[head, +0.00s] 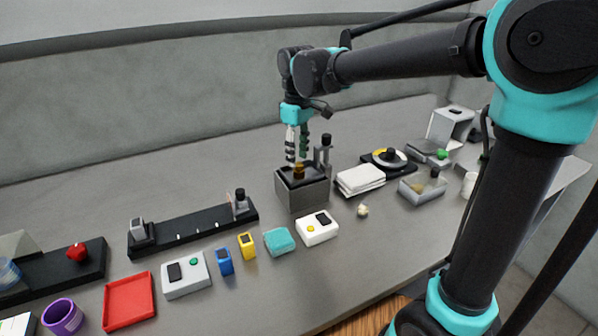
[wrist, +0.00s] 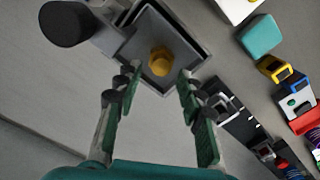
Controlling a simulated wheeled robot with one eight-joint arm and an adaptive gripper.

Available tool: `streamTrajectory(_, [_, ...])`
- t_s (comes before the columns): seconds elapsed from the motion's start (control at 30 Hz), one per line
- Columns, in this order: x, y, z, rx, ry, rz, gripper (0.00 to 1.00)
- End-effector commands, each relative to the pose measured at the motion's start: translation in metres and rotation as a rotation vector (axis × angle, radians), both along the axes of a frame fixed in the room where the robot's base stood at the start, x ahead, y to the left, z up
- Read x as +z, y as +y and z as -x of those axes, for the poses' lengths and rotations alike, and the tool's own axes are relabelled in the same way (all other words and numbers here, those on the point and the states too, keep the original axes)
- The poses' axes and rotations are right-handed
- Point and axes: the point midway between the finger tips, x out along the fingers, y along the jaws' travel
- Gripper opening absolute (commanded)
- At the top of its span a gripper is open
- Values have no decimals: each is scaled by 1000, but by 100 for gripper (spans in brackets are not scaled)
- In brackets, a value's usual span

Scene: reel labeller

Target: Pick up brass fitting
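The brass fitting (head: 298,170) is a small gold-brown piece at the top of a grey box-shaped fixture (head: 303,196) with a dark top. In the wrist view the brass fitting (wrist: 160,60) sits in the middle of the fixture's dark square recess (wrist: 180,84). My gripper (head: 297,160) points down just above the fixture. In the wrist view my gripper (wrist: 158,78) has its two green-padded fingers spread apart, with a gap between them and nothing held. The fitting lies beyond the fingertips, roughly between their lines. I cannot tell the exact height gap.
A dark post (head: 326,150) rises at the fixture's back right, close to my gripper. White folded cloths (head: 360,179) lie to the right. A white box (head: 317,228) and a teal block (head: 279,241) stand in front. The table behind and left of the fixture is clear.

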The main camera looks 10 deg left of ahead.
Motion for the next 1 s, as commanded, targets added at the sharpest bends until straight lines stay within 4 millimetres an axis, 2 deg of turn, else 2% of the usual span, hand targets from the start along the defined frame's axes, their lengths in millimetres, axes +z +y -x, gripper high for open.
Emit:
streamTrajectory(0.1, [-18,-4,2,0,0,0,39])
streamTrajectory(0.27, [-37,-5,2,0,0,0,39])
streamTrajectory(0.57, [-41,-5,3,0,0,0,39])
streamTrajectory(0.87, [-41,-5,3,0,0,0,3])
streamTrajectory(0.9, [-41,-5,3,0,0,0,0])
streamTrajectory(1.0, [-41,-5,3,0,0,0,0])
